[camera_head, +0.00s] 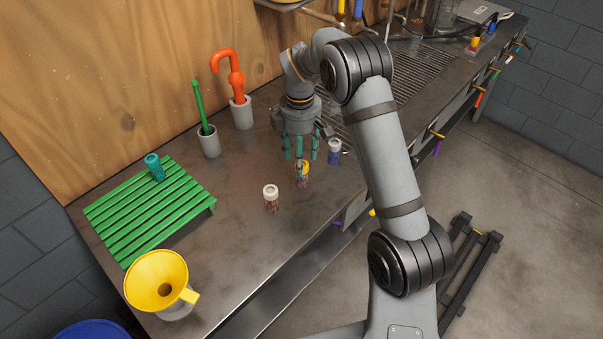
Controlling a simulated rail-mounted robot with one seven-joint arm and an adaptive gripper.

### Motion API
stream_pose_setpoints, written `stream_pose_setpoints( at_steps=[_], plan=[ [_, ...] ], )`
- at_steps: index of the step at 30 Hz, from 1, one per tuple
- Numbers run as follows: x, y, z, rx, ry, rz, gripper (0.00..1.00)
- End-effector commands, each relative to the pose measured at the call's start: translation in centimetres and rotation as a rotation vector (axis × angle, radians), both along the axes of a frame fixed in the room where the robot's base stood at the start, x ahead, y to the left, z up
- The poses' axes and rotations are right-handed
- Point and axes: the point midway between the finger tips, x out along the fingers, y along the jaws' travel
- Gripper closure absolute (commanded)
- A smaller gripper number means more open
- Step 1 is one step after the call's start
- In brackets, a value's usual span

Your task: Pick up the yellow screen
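A yellow funnel-shaped piece (157,277) with a small side tab and a dark central hole sits on a grey cup (176,309) at the table's front left. It is the largest yellow thing in view; I cannot tell for sure that it is the screen. My gripper (301,155) points down over the middle of the table, far to the right of and behind that piece. Its teal fingers are spread apart with nothing seen between them. A small jar with a yellow top (302,174) stands just in front of and below the fingers.
A white-capped jar (271,198) and a blue jar (334,152) stand near the gripper. Grey holders carry a green tool (201,108) and an orange hooked tool (231,72). A green slatted rack (150,210) holds a teal cylinder (154,167). The table's front edge is close.

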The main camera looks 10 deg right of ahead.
Motion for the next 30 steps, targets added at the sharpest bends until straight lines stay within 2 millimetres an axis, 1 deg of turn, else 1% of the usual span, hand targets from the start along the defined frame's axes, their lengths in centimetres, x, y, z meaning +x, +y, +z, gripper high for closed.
stream_pose_setpoints(
  at_steps=[7,12,16,18,24,30],
  plan=[
    [0.1,-0.3,-2.0,0.0,0.002,-0.002,0.48],
    [0.3,-0.5,-4.6,0.0,0.003,-0.002,0.48],
    [0.4,-0.5,-5.9,0.001,0.0,-0.003,0.48],
    [0.4,-0.5,-6.2,0.001,0.0,-0.004,0.48],
    [0.4,-0.5,-6.2,0.001,-0.002,-0.004,0.49],
    [0.4,-0.5,-6.2,0.001,-0.002,-0.004,0.61]
  ],
)
